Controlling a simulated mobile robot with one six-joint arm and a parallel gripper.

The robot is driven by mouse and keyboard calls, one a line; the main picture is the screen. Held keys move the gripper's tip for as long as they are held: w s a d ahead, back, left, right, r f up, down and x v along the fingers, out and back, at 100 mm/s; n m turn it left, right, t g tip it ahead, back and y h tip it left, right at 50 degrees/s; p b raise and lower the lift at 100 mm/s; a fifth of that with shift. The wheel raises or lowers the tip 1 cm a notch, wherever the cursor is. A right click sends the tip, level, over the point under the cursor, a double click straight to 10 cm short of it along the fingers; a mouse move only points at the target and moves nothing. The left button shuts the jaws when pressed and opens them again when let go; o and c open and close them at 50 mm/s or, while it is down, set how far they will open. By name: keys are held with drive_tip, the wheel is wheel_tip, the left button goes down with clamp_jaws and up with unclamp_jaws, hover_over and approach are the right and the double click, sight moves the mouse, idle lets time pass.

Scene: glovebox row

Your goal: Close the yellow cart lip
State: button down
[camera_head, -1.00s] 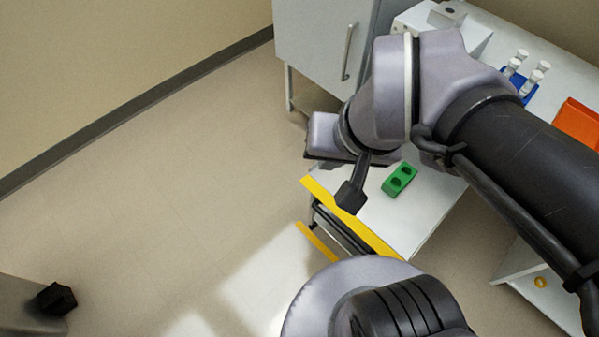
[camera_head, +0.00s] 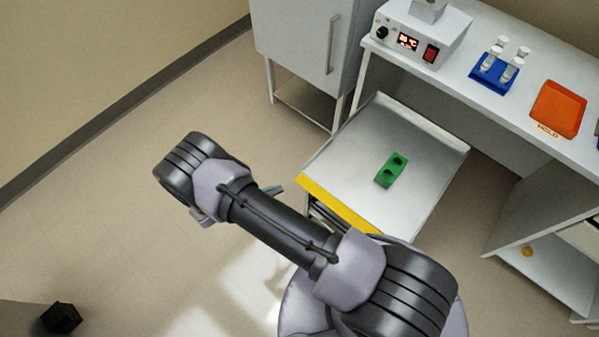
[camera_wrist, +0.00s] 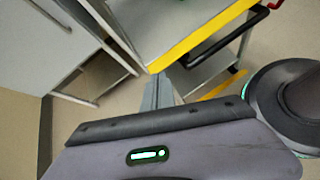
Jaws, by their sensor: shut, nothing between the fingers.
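The yellow cart lip (camera_head: 338,204) runs along the near left edge of the metal cart top (camera_head: 425,150). In the wrist view the lip (camera_wrist: 205,36) crosses the upper middle as a broad yellow band. I cannot tell its exact angle to the cart top. My gripper (camera_head: 277,188) is shut and empty, left of the lip's left end in the head view. In the wrist view my gripper (camera_wrist: 158,86) points at the lip's near corner; whether they touch is unclear. My arm hides the lip's lower right end in the head view.
A green block with two holes (camera_head: 391,170) sits on the cart. Behind are a grey cabinet (camera_head: 300,40) and a bench with a heater (camera_head: 422,35), a blue tube rack (camera_head: 492,72) and an orange tray (camera_head: 558,108). A lower yellow strip (camera_wrist: 222,86) shows.

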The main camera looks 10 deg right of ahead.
drive_tip(key=s+d+f+n+t, duration=0.25)
drive_tip(key=s+f+n, duration=0.25)
drive_tip(key=f, duration=0.5)
drive_tip(key=w+a+f+b+x, duration=0.1)
drive_tip(key=b+x, duration=0.1)
drive_tip(key=x, duration=0.7)
drive_tip(key=shift+t, duration=0.25)
drive_tip(key=r, duration=0.1)
drive_tip(key=d+r+p, duration=0.1)
drive_tip(key=r, duration=0.2)
drive_tip(key=shift+w+d, duration=0.2)
drive_tip(key=shift+w, duration=0.1)
drive_tip(key=shift+a+r, duration=0.1)
